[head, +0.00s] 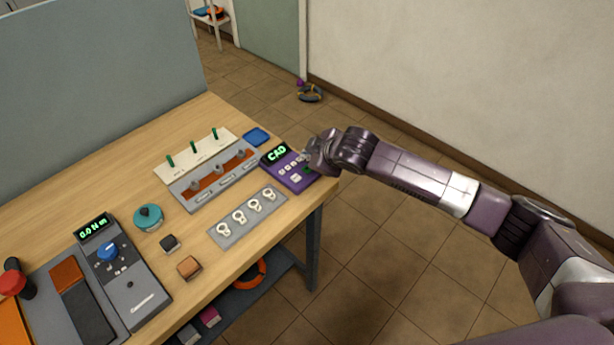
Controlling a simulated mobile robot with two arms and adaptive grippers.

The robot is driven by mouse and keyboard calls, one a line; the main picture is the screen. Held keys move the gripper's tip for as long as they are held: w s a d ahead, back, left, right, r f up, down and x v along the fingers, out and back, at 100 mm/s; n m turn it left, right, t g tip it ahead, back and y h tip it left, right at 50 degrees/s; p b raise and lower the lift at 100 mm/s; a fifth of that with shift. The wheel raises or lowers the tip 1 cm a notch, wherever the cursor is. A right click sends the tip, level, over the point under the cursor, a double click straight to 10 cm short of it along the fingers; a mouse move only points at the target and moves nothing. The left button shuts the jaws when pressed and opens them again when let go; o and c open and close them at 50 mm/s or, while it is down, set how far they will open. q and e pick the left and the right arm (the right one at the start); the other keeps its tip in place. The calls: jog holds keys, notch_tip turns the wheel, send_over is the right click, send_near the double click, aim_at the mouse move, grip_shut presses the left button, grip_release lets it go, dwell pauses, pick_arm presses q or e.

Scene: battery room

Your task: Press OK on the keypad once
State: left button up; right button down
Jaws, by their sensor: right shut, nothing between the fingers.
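The keypad (297,181) is a purple box at the right end of the wooden table. Its display shows green characters that look like "CAD". Several pale keys and a green key show on its face. My right gripper (307,158) is shut and empty, at the keypad's upper right, with its fingertips over or very close to the keys. I cannot tell whether the fingertips touch a key. The gripper hides part of the key face, and the OK label is too small to read. My left gripper is out of view.
A grey panel with switches (216,182) and a blue pad (256,137) lie close to the keypad. A plate with white rings (248,217) lies in front. A grey meter (122,270) stands further left. The table's right edge is just beyond the keypad.

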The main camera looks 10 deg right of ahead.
notch_tip(320, 180, down, 2)
jog(key=shift+f, duration=0.1)
dwell(1.4)
jog(key=shift+f, duration=0.3)
jog(key=shift+f, duration=0.5)
dwell(0.6)
jog(key=shift+r, duration=0.1)
jog(key=shift+r+p, duration=0.8)
